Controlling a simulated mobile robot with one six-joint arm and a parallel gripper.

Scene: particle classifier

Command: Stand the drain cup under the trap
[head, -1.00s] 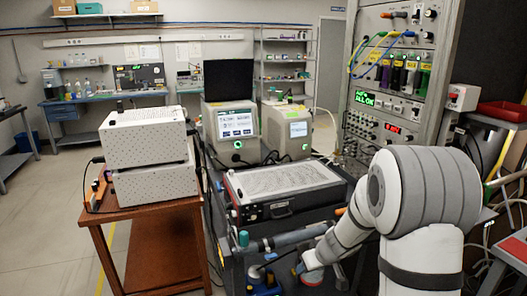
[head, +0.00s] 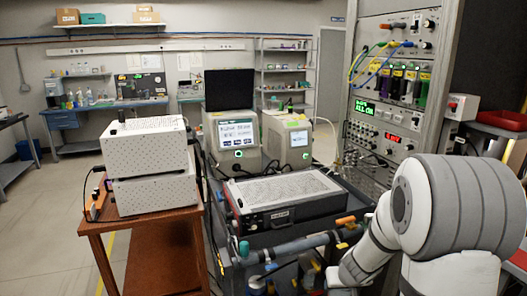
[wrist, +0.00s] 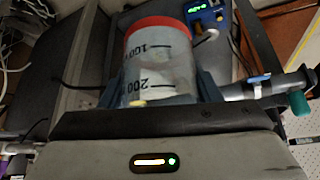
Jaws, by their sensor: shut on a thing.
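The drain cup (wrist: 160,62) is clear, with a red rim and black volume marks, in the wrist view. My gripper (wrist: 158,90) is shut on it, one dark finger on each side. In the head view my gripper and the cup are not clearly visible, below my white wrist. A grey pipe with a teal end cap (wrist: 299,102) and a blue valve handle lies right of the cup, apart from it. The pipe (head: 290,245) also runs along the cart front in the head view. I cannot tell which part is the trap.
A small blue device with a green display (wrist: 207,14) sits beyond the cup. The dark cart carries a flat metal-topped box (head: 285,188) and two screen units. A brown table (head: 150,222) with white boxes stands left; a tall instrument rack (head: 400,110) stands behind my arm.

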